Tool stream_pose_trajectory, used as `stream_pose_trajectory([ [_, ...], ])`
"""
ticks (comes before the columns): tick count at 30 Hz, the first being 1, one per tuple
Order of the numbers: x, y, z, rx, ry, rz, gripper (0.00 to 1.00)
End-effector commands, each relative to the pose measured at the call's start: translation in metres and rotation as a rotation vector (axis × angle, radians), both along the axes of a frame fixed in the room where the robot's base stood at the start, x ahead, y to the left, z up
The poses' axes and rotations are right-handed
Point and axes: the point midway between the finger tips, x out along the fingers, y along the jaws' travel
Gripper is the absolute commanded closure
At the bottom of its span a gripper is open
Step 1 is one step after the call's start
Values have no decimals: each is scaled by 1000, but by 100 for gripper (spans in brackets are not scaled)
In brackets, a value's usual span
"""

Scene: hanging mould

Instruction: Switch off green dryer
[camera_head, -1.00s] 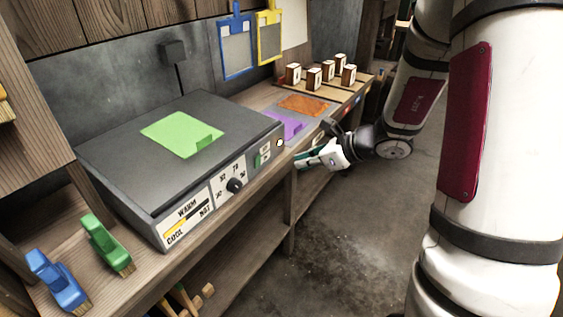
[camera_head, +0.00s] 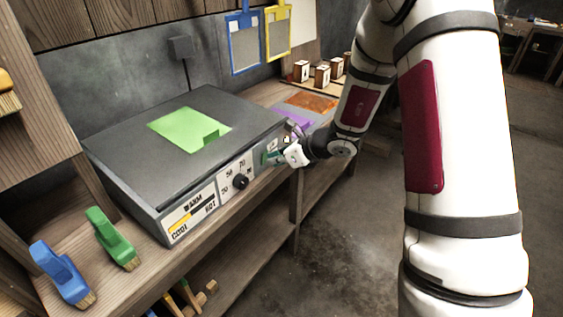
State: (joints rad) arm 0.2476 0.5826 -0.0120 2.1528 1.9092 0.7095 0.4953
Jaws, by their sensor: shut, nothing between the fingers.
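The dryer (camera_head: 140,135) is a dark grey box on the wooden bench, with a green sheet (camera_head: 190,130) on its flat top. Its front panel has a black round knob (camera_head: 240,182) and a yellow-marked warm/cool label (camera_head: 188,213). A green switch (camera_head: 268,157) sits at the panel's right end, partly covered by my gripper. My gripper (camera_head: 275,158) is shut and empty, with its fingertips at the switch. I cannot tell whether they touch it. The switch's position is hidden.
Purple (camera_head: 293,117) and orange (camera_head: 312,102) sheets and several wooden blocks (camera_head: 322,76) lie beyond. Blue (camera_head: 243,45) and yellow (camera_head: 278,32) frames hang on the wall. The floor at right is open.

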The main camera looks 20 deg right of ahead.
Motion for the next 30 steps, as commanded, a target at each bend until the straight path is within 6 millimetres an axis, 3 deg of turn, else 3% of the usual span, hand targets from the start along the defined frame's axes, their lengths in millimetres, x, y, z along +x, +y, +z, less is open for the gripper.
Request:
stream_pose_trajectory([
  [20, 7, 5, 5, -4, 8, 1, 100],
  [30, 6, 5, 18, -4, 7, 0, 100],
])
